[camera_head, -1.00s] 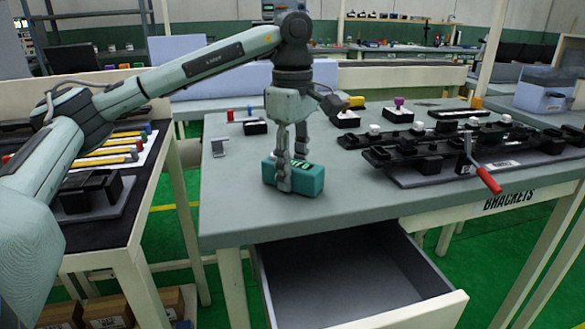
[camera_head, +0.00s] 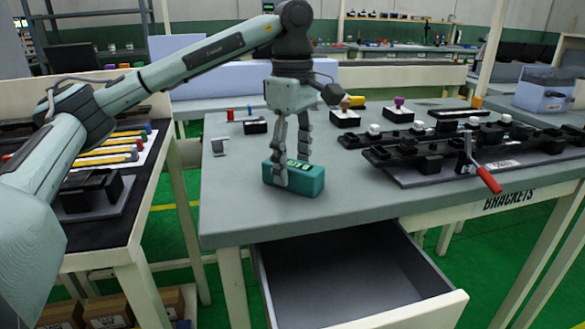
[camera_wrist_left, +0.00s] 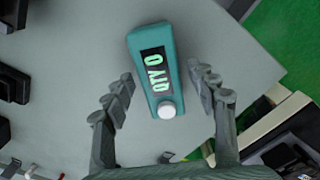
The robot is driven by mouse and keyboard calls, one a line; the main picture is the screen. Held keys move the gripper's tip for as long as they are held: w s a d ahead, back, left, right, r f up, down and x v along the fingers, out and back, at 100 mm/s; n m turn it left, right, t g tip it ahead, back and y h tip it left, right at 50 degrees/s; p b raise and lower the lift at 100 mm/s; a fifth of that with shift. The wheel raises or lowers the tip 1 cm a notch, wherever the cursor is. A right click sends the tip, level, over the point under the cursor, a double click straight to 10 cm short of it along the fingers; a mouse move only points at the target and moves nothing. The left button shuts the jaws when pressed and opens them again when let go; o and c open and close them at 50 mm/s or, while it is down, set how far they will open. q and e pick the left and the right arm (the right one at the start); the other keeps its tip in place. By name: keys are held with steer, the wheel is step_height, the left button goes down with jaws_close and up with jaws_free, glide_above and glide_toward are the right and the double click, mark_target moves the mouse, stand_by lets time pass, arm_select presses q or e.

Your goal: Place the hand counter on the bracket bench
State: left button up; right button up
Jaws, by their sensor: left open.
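The hand counter (camera_head: 308,181) is a teal box with a dark display. It rests on the grey top of the bracket bench (camera_head: 245,215), near the front left. My left gripper (camera_head: 292,177) is open above it, with fingers on either side. In the left wrist view the counter (camera_wrist_left: 178,88) shows its display reading "QTY 0" and a white knob. It lies between the open fingers of the left gripper (camera_wrist_left: 168,92), with gaps on both sides. My right gripper is not in view.
An open, empty drawer (camera_head: 350,280) sticks out below the bench front. A black clamp fixture with a red handle (camera_head: 489,180) stands on the right of the bench. Small black holders (camera_head: 256,126) line the back. A side table with yellow tools (camera_head: 105,151) stands left.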

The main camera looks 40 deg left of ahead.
mark_target(294, 164)
arm_select(q)
step_height(294, 164, up, 5)
steer(key=shift+f+p, duration=0.2)
steer(key=shift+p, duration=0.1)
step_height(294, 164, up, 4)
steer(key=shift+r+p, duration=0.25)
steer(key=shift+p, duration=0.35)
steer(key=shift+r, duration=0.75)
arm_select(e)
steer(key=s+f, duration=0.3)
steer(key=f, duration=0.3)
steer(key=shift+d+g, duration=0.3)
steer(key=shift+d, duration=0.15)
